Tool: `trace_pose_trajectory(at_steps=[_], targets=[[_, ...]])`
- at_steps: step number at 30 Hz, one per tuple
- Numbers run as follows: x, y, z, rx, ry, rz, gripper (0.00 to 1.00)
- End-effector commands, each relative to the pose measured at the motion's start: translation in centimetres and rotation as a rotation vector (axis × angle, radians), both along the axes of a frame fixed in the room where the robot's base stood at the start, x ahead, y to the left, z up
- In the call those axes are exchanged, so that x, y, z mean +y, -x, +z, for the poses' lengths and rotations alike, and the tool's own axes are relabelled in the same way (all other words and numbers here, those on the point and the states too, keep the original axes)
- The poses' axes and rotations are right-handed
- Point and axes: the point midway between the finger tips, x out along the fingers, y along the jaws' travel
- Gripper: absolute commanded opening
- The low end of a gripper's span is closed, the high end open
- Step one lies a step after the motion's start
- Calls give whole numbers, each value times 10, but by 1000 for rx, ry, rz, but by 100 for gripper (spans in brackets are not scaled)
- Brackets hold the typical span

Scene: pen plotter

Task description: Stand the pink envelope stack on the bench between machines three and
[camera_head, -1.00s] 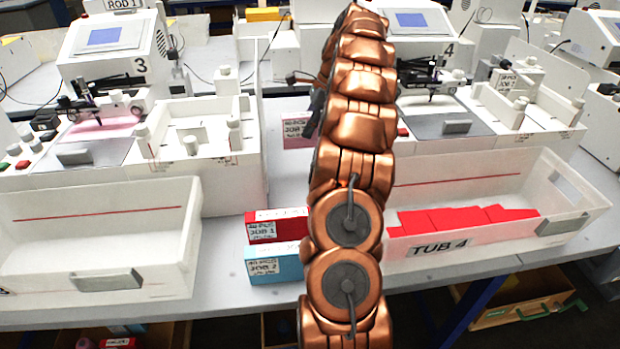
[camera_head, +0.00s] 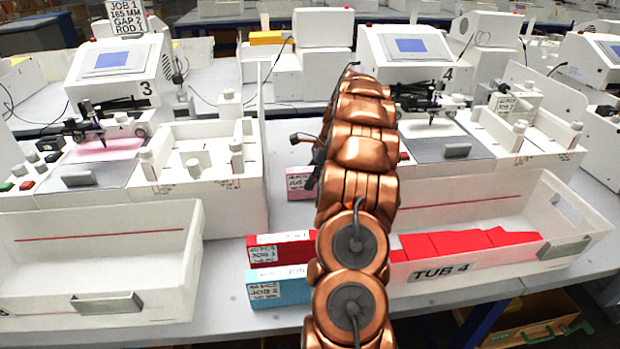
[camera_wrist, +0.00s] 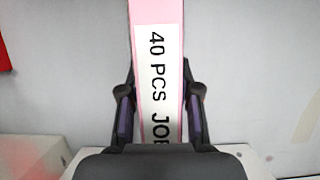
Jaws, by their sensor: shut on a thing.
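The pink envelope stack (camera_head: 299,183) shows beside my arm, over the bench between machine three (camera_head: 118,75) and machine four (camera_head: 410,65). My arm hides its right part. In the wrist view the pink stack (camera_wrist: 172,12) runs between the two dark fingers of my gripper (camera_wrist: 160,100), which is shut on it. Its white label reads "40 PCS JOB", with the rest cut off. In the head view my gripper is mostly hidden by the arm. I cannot tell whether the stack touches the bench (camera_head: 285,215).
A red stack (camera_head: 290,250) and a blue stack (camera_head: 280,290) lie at the bench's front edge. An empty white tub (camera_head: 100,250) is at left. Tub 4 (camera_head: 500,265), holding red envelopes, is at right. Machine three's white unit stands close left of the gap.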

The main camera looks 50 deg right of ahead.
Motion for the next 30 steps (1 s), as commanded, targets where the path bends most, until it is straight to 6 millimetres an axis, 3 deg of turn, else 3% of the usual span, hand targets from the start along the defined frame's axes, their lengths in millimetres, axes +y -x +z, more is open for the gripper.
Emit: trace_pose_trajectory(at_steps=[10,11,18,30], targets=[[0,0,-2,0,0,1,0],[0,0,-2,0,0,1,35],[0,0,-2,0,2,1,58],[-2,0,4,-3,4,0,58]])
